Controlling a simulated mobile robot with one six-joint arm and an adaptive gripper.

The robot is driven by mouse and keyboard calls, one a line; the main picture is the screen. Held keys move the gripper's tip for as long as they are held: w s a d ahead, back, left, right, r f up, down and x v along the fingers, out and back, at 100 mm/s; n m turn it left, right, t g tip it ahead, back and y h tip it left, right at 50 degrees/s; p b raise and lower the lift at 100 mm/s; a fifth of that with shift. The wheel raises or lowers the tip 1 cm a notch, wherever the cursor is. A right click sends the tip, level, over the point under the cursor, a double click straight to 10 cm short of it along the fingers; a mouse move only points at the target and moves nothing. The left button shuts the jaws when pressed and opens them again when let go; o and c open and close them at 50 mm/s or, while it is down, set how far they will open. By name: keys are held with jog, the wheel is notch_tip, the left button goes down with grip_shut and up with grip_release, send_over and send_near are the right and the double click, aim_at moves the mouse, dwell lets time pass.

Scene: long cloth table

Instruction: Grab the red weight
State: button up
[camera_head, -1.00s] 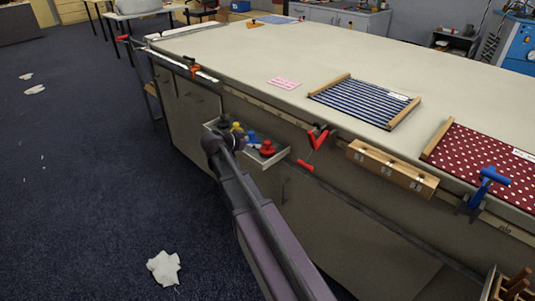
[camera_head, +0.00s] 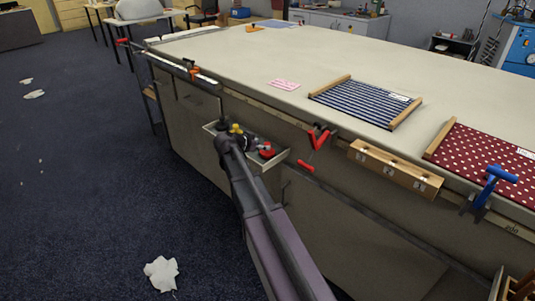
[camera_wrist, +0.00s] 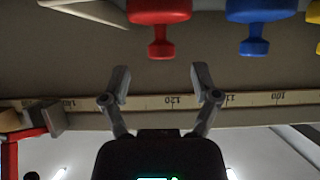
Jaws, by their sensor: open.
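The red weight (camera_head: 267,151) stands in a shallow open tray on the side of the long table, at the tray's right part. In the wrist view the red weight (camera_wrist: 159,12) is at the top centre, knob pointing down the picture. The blue weight (camera_wrist: 260,12) is to its right there, with the yellow weight (camera_wrist: 315,12) at the edge. The yellow weight also shows in the head view (camera_head: 235,129). My gripper (camera_wrist: 160,82) is open and empty, its fingertips apart from the red weight. In the head view my arm's end hides the blue weight.
The tray's rim (camera_head: 278,162) surrounds the weights. A red clamp (camera_head: 317,137) hangs right of the tray, near a numbered wooden block (camera_head: 390,168). A measuring tape strip (camera_wrist: 150,103) runs along the table edge. The carpet at left is mostly clear.

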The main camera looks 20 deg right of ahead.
aim_at(267, 143)
jog(key=shift+b+x, duration=0.9)
jog(key=shift+x, duration=1.2)
grip_shut()
